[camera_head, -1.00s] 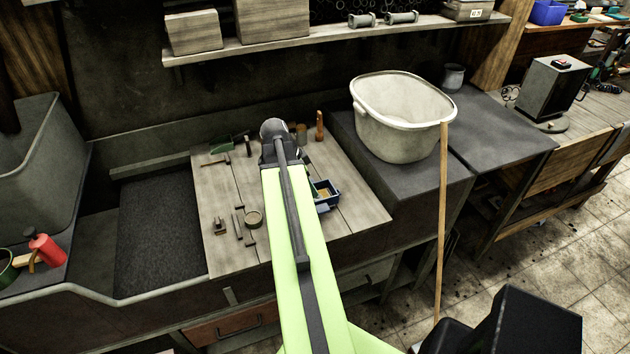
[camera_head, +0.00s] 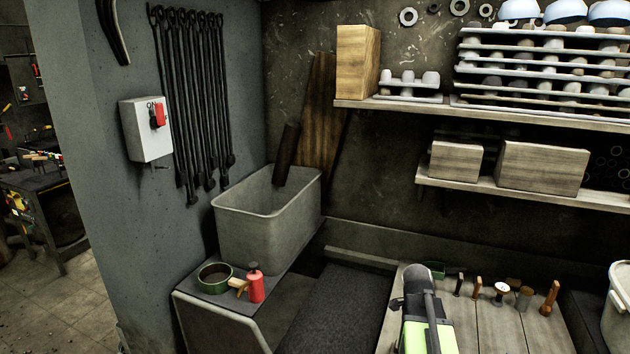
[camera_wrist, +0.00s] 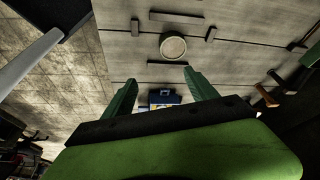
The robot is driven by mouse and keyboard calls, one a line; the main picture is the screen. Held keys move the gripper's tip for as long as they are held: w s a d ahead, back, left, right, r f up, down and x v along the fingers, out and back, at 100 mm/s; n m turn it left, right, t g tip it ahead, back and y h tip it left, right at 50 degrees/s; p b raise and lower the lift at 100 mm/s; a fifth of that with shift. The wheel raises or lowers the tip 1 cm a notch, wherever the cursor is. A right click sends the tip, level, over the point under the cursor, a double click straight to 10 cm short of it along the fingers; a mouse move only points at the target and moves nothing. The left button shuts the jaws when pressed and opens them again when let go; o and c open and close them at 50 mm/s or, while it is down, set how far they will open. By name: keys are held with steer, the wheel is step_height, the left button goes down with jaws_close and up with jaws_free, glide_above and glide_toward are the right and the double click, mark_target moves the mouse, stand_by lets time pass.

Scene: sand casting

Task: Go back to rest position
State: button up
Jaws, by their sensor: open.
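My gripper (camera_wrist: 161,82) shows in the wrist view as two green fingers spread apart, with nothing held between them. Beyond the fingers is the wooden work board (camera_wrist: 235,60), with a round container (camera_wrist: 173,46) and several small tools on it. A small blue box (camera_wrist: 163,97) shows in the gap between the fingers, apart from them. In the head view my green and black arm reaches over the board (camera_head: 483,325) at the bottom. The gripper itself is hidden there behind the arm.
A grey bin (camera_head: 262,225) stands left of the board, with a red bottle (camera_head: 255,284) and a green round pan (camera_head: 214,277) in front. Several wooden-handled tools line the board's back. Shelves (camera_head: 520,190) hang above. A white tub (camera_head: 617,310) is at the right edge.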

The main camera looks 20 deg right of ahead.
steer(key=w+a+f+n+y+b, duration=0.1)
steer(key=a+f+n+b, duration=0.1)
steer(key=a+n, duration=0.5)
steer(key=w+a+f+n+y+b, duration=0.1)
steer(key=a+f+n, duration=0.3)
steer(key=a, duration=1.1)
steer(key=w+a+f+n+t+y+b, duration=0.1)
steer(key=a+f+n+y+b, duration=0.1)
steer(key=a+n, duration=0.8)
steer(key=shift+w+a+f+n+b, duration=0.3)
steer(key=shift+a+f+b, duration=0.2)
steer(key=shift+a+f, duration=0.1)
steer(key=shift+d, duration=0.1)
